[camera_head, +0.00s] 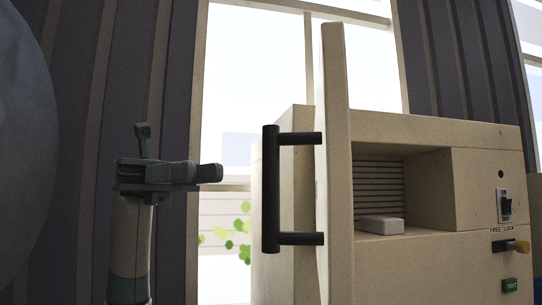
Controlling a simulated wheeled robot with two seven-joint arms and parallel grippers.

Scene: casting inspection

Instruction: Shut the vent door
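The vent door (337,170) is a cream panel seen nearly edge-on. It stands open, swung out from the front of a cream machine (440,130). A black bar handle (271,190) sticks out from the door's left side. Behind the door is an open recess (378,185) with dark slats and a small pale block (381,225) on its floor. My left gripper (210,172) is to the left of the handle, pointing right and apart from it. Its fingers overlap in this view, so the gap between them is hidden. My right gripper is not in view.
The machine's right side has a switch (506,206), a lever with a yellowish knob (512,247) under a FREE/LOCK label, and a green TEST button (510,285). Bright windows and dark ribbed panels (440,50) stand behind. Free space lies between gripper and handle.

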